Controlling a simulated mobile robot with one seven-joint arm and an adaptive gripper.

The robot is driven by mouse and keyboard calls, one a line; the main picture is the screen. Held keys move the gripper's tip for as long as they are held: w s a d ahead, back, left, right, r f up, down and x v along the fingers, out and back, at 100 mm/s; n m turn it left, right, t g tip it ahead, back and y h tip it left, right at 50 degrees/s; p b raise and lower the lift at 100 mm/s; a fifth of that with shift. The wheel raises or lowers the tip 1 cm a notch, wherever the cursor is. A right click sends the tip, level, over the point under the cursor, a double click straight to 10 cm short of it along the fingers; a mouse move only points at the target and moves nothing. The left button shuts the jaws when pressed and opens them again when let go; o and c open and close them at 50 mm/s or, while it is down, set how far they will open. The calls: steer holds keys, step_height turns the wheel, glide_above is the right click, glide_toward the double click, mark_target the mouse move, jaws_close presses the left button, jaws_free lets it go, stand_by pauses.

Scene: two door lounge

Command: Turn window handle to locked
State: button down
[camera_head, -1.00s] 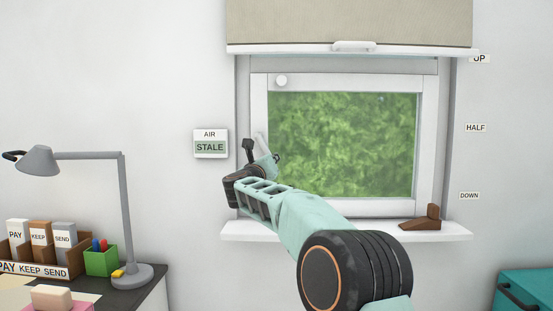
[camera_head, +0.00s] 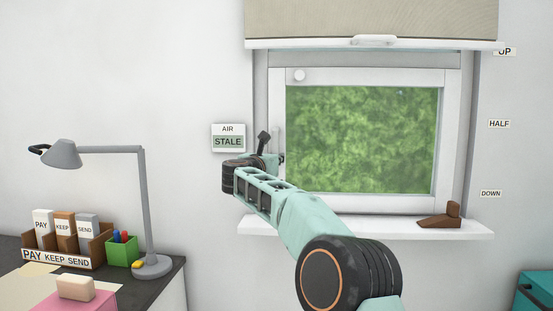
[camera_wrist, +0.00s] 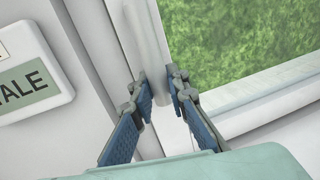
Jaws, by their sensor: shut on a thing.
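The window (camera_head: 365,140) has a white frame and green foliage behind its pane. The window handle (camera_head: 275,138) is a pale upright lever on the left side of the frame. My gripper (camera_head: 272,151) is at the handle's lower end. In the wrist view, the handle (camera_wrist: 152,48) runs down between the two fingertips of my gripper (camera_wrist: 160,92), which are shut on its lower end. The fingers and my arm partly hide the handle's lower end and its mount.
A sign (camera_head: 228,138) reading AIR STALE is on the wall left of the window. A blind (camera_head: 370,20) hangs raised above. A brown wedge (camera_head: 440,217) rests on the sill (camera_head: 380,229). A desk lamp (camera_head: 143,200) stands at the left.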

steer(key=shift+r, duration=0.35)
steer(key=c, duration=2.3)
jaws_free()
steer(key=o, duration=0.5)
steer(key=shift+f, duration=0.1)
steer(key=shift+c, duration=0.2)
steer(key=shift+f, duration=0.1)
steer(key=v, duration=1.2)
